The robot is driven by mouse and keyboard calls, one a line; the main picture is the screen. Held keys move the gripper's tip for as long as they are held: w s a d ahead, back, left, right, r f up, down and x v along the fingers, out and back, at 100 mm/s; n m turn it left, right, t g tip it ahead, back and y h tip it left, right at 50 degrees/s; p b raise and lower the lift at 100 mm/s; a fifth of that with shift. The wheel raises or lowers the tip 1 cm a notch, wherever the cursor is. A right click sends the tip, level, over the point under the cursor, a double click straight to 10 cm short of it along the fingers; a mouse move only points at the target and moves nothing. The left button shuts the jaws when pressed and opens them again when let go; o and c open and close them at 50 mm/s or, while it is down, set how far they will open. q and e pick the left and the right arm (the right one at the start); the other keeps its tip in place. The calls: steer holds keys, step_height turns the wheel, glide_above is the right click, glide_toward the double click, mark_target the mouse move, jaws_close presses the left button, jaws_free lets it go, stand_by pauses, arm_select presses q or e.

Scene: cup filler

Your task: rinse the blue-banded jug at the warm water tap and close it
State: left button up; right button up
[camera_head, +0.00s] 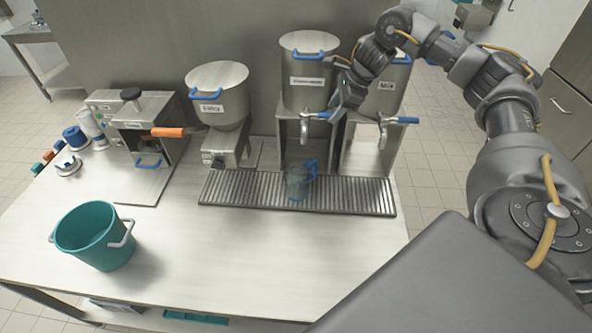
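A translucent bluish jug (298,184) with a blue handle stands upright on the slotted drip grate (240,190), under the middle tank's tap. Its band is too small to make out. The middle tank (309,88) has a label I cannot read surely. Its tap (305,128) has a blue lever (317,115). My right gripper (337,110) is beside that lever, pointing down from the upper right. Whether it touches the lever or is open or shut cannot be told. I cannot tell whether water runs. My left gripper is not in view.
A second tank (388,85) with a blue-levered tap stands to the right. A teal bucket (95,237) sits front left on the table. The table's front middle is clear.

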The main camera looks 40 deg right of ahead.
steer(key=shift+s, duration=0.1)
steer(key=shift+s+r, duration=0.1)
steer(key=shift+r, duration=0.2)
steer(key=b+v, duration=0.1)
steer(key=v, duration=0.1)
steer(key=shift+d+r, duration=0.1)
steer(key=shift+r, duration=0.25)
steer(key=p+v, duration=0.3)
steer(key=v, duration=0.4)
steer(key=shift+s+r, duration=0.15)
steer(key=shift+s, duration=0.05)
steer(key=shift+d, duration=0.15)
